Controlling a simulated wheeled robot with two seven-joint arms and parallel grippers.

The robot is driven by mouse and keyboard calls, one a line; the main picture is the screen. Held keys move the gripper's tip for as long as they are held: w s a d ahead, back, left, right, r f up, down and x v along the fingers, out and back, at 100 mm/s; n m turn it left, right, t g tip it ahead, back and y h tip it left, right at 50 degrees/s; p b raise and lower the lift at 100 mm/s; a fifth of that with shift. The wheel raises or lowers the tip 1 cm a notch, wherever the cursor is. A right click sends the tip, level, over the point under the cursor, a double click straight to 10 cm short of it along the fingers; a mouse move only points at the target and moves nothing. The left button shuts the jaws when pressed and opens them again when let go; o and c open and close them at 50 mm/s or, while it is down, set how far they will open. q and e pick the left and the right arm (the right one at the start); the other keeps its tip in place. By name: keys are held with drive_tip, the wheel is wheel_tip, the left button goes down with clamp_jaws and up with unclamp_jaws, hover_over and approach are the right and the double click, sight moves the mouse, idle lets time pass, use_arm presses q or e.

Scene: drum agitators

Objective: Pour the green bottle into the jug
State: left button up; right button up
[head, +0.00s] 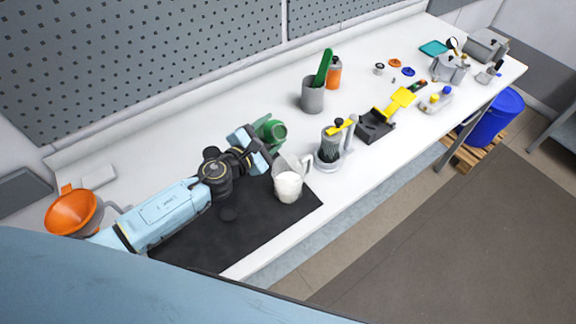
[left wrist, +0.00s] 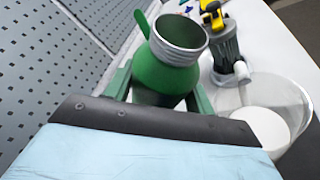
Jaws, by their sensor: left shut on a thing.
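The green bottle (head: 272,131) is in my left gripper (head: 258,149), above the bench and just behind the jug. In the left wrist view the green bottle (left wrist: 165,75) has an open grey threaded neck and sits between the gripper's fingers (left wrist: 160,95). In the head view its mouth faces right, so it looks tilted. The clear jug (head: 288,187) stands upright on the black mat and holds white contents. The jug also shows at the right of the left wrist view (left wrist: 290,100). No stream from the bottle shows. My right gripper is not in view.
A grey device with a yellow handle (head: 333,147) stands right of the jug. Behind are a grey cup (head: 313,96) and an orange bottle (head: 334,73). An orange funnel (head: 72,211) is at left. The black mat (head: 225,245) is mostly clear in front.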

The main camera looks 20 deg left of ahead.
use_arm(q)
drive_tip(key=shift+w+a+r+m+t+b, duration=0.15)
drive_tip(key=shift+r+m+t+b, duration=0.25)
drive_tip(key=shift+m+b, duration=0.35)
drive_tip(key=shift+w+a+r+m+t+b, duration=0.1)
drive_tip(key=shift+r+m+t+b, duration=0.3)
drive_tip(key=shift+b, duration=0.5)
idle(1.3)
drive_tip(key=shift+s+r, duration=0.1)
drive_tip(key=shift+m+b, duration=0.25)
drive_tip(key=shift+b, duration=0.2)
drive_tip(key=shift+m+b, duration=0.3)
drive_tip(key=shift+b, duration=0.4)
drive_tip(key=shift+f, duration=0.2)
drive_tip(key=shift+m+b, duration=0.3)
drive_tip(key=shift+b, duration=0.2)
drive_tip(key=shift+a, duration=0.1)
drive_tip(key=shift+s+d+r+m+t+b, duration=0.1)
drive_tip(key=shift+d+r+m+t+b, duration=0.15)
drive_tip(key=shift+m+b, duration=0.35)
idle(0.3)
